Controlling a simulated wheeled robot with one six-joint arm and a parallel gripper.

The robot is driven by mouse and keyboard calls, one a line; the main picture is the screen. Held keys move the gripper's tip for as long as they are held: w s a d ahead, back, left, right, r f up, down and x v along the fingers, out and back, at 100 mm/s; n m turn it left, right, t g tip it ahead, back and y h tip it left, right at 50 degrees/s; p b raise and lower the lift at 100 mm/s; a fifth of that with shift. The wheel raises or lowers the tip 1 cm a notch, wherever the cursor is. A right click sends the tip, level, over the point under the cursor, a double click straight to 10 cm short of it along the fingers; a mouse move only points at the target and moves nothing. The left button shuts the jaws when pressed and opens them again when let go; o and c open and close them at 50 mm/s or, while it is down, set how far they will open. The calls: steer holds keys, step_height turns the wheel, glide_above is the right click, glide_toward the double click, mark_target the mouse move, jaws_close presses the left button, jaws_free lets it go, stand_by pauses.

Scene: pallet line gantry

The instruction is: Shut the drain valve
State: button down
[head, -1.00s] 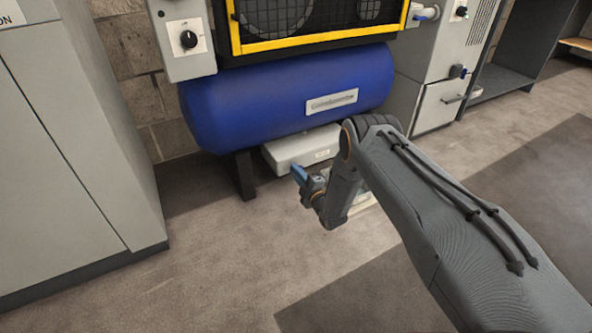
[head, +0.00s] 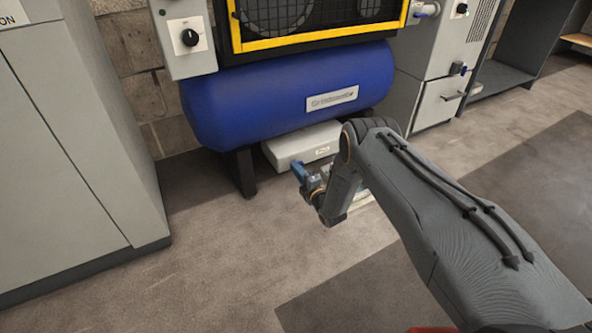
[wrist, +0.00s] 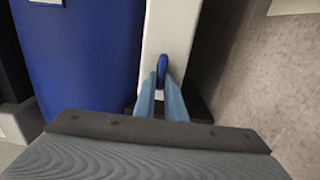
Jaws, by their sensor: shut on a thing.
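The drain valve's handle shows as a small dark blue lever (wrist: 162,67) in the wrist view, in front of the pale box. My gripper (wrist: 162,83) has its two light blue fingers closed on this lever, one on each side. In the head view my gripper (head: 298,170) is low in front of the blue tank (head: 270,95), near its front leg. There the lever and the valve body are hidden or too small to make out. I cannot tell the valve's position from these views.
A black tank leg (head: 244,173) stands left of my gripper. A tall grey cabinet (head: 75,130) is at the left, and a grey unit (head: 440,75) at the right. The floor in front is clear.

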steer(key=c, duration=1.8)
jaws_free()
steer(key=shift+s, duration=0.1)
steer(key=shift+p+v, duration=1.65)
steer(key=shift+v, duration=2.25)
